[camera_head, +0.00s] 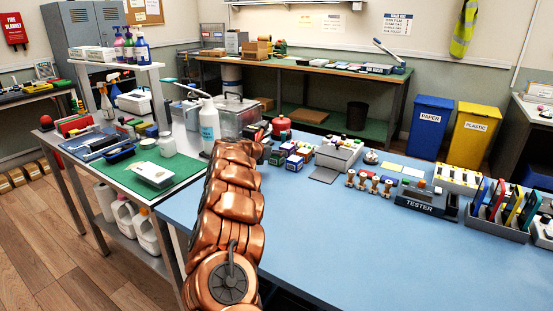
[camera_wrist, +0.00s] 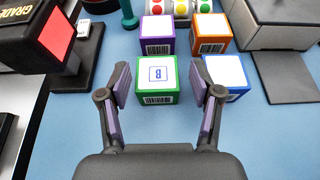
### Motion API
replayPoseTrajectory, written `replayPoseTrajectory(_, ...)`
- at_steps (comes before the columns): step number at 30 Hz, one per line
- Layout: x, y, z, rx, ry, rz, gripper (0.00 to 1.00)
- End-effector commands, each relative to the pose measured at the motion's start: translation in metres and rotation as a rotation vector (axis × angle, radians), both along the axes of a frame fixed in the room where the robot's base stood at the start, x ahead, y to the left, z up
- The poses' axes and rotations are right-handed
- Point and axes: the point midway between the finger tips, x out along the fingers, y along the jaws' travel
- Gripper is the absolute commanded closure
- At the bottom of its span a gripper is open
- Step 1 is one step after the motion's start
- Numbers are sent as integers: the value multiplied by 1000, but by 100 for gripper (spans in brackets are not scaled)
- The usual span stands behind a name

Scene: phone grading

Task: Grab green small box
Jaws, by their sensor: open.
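The green small box (camera_wrist: 157,81) has a white top marked with a letter and a barcode on its front. In the wrist view it sits on the blue table top, between and just beyond the fingertips of my gripper (camera_wrist: 160,85). My gripper is open, with one finger on each side of the box. The right finger is close to the box's right side; I cannot tell whether they touch. In the head view my copper-coloured arm reaches to the group of small boxes (camera_head: 291,155), and my gripper is mostly hidden there.
A purple box (camera_wrist: 157,36) and an orange box (camera_wrist: 210,34) stand behind the green one. A blue box (camera_wrist: 238,78) is right beside it, partly behind my right finger. Blue table is clear in front.

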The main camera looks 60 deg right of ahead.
Motion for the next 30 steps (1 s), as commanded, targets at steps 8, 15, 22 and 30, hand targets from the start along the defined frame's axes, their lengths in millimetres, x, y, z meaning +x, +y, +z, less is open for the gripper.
replayPoseTrajectory(8,1,-10,-3,0,2,0,35)
replayPoseTrajectory(15,4,-25,-13,0,4,3,35)
replayPoseTrajectory(22,5,-42,-18,-2,3,0,35)
replayPoseTrajectory(30,6,-50,-24,0,1,2,35)
